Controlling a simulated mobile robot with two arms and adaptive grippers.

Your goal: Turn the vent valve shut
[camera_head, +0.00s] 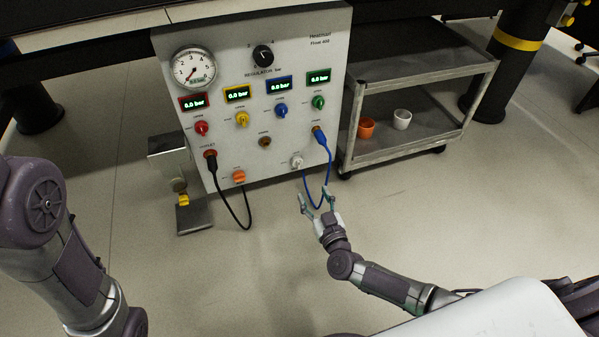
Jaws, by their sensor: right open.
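A grey upright panel (338,75) carries several valve knobs. A red knob (202,128), yellow knob (242,119), blue knob (281,110) and green knob (318,102) sit below small displays that read 0.0 bar. Lower down are an orange knob (239,176) and a white knob (296,161). Their labels are too small to read, so I cannot tell which is the vent valve. My right gripper (316,199) is open and empty, pointing at the panel below and right of the white knob. My left gripper is out of view; only its arm shows at the left.
A black hose (246,214) and a blue hose (325,174) hang from the panel; the blue one passes close to my right gripper. A gauge (193,68) and regulator dial (263,56) are higher up. A grey cart (420,72) stands right. The floor in front is clear.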

